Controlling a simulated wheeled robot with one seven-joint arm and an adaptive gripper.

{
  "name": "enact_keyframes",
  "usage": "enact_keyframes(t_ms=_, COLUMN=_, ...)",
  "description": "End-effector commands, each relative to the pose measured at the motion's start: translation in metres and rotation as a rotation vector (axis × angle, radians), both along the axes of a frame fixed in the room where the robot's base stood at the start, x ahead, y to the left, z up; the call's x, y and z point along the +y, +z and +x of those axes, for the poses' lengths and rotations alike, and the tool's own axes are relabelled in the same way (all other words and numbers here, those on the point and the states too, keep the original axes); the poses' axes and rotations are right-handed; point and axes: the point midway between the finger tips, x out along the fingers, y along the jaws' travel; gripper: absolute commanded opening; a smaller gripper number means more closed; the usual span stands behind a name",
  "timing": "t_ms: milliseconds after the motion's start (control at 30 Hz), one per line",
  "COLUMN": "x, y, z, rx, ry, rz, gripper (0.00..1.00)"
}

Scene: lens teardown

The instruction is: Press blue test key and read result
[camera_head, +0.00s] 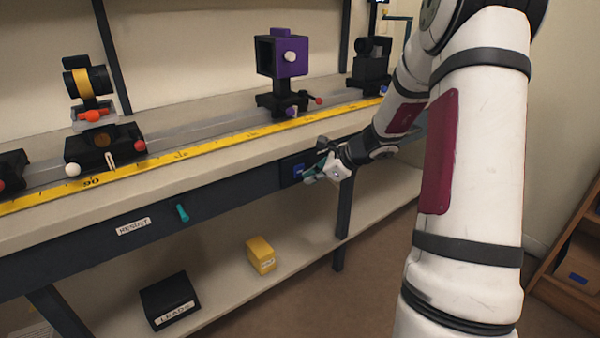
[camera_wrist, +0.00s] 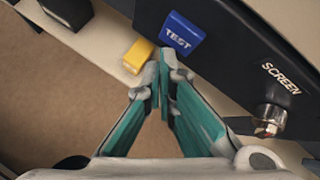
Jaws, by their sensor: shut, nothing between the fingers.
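The blue key marked TEST (camera_wrist: 182,33) is on the dark front panel of the bench. In the head view a small part of the blue key (camera_head: 299,169) shows beside my gripper (camera_head: 311,178). My gripper also shows in the wrist view (camera_wrist: 166,66), its teal fingers shut together and empty. The fingertips are just below the key in that picture; I cannot tell whether they touch it. A label reading RESULT (camera_head: 133,227) is on the bench front, with a teal peg (camera_head: 182,213) to its right. I see no readable result there.
A label SCREEN and a metal fitting (camera_wrist: 268,125) are on the panel right of my fingers. A yellow box (camera_head: 261,255) and a black LEADS box (camera_head: 169,300) are on the lower shelf. A purple holder (camera_head: 290,52) stands on the rail above, behind the yellow ruler (camera_head: 200,150).

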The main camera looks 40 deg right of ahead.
Motion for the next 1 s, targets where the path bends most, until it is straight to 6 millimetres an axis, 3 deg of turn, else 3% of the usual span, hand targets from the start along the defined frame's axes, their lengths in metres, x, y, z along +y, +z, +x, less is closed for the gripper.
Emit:
enact_keyframes(t_ms=167, x=-0.001, y=0.000, z=-0.005, rx=0.000, ry=-0.001, rz=-0.001, gripper=0.00)
enact_keyframes(t_ms=633, x=-0.002, y=0.000, z=-0.045, rx=0.000, ry=0.000, rz=-0.002, gripper=0.00)
enact_keyframes(t_ms=1000, x=-0.002, y=0.000, z=-0.050, rx=0.000, ry=0.001, rz=-0.001, gripper=0.00)
